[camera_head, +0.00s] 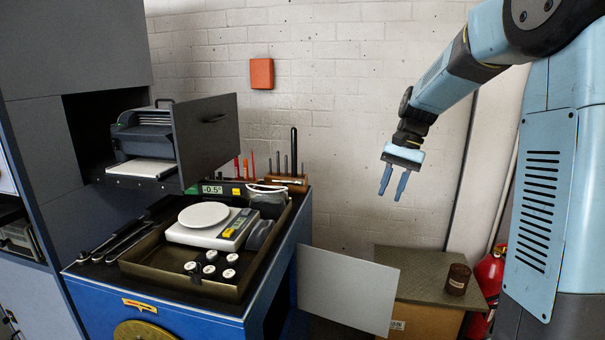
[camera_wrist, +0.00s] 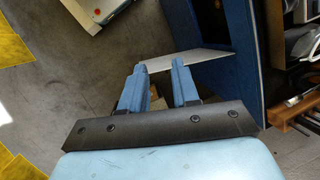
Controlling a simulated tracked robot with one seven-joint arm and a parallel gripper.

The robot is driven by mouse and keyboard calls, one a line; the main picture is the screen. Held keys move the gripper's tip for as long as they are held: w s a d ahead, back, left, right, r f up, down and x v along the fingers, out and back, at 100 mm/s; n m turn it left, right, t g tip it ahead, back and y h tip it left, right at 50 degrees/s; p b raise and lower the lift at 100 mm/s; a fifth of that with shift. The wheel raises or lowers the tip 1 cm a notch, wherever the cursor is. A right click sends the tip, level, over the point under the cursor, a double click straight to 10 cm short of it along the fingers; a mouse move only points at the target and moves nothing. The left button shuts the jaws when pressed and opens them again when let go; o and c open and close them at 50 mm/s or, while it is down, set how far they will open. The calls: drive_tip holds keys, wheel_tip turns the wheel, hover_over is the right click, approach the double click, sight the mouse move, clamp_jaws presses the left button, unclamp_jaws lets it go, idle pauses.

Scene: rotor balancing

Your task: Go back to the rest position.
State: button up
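My gripper (camera_head: 394,184) hangs in the air at the right of the head view, in front of the white brick wall and above the low cabinet. Its two blue fingers point down and stand apart with a gap between them. In the wrist view my gripper (camera_wrist: 161,82) also shows a clear gap between the fingers, with nothing held. My arm reaches in from the upper right and touches nothing in view.
A blue workbench (camera_head: 190,316) carries a tray (camera_head: 150,265) with a white scale (camera_head: 208,230) and several white-capped containers. A grey panel (camera_head: 345,290) juts out at its right. A box-like stand (camera_head: 425,280) bears a dark jar (camera_head: 457,279). A red extinguisher (camera_head: 488,275) stands beside it.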

drive_tip(key=s+r+n+t+h, duration=0.1)
drive_tip(key=s+t, duration=0.1)
drive_tip(key=s, duration=0.6)
drive_tip(key=s+d+r+n+t+h, duration=0.1)
drive_tip(key=s+n+t, duration=0.1)
drive_tip(key=s, duration=0.7)
drive_tip(key=s+r+n+t+h, duration=0.1)
drive_tip(key=s+n+t, duration=0.1)
drive_tip(key=s, duration=0.7)
drive_tip(key=shift+d+r+t, duration=0.25)
drive_tip(key=shift+t, duration=0.65)
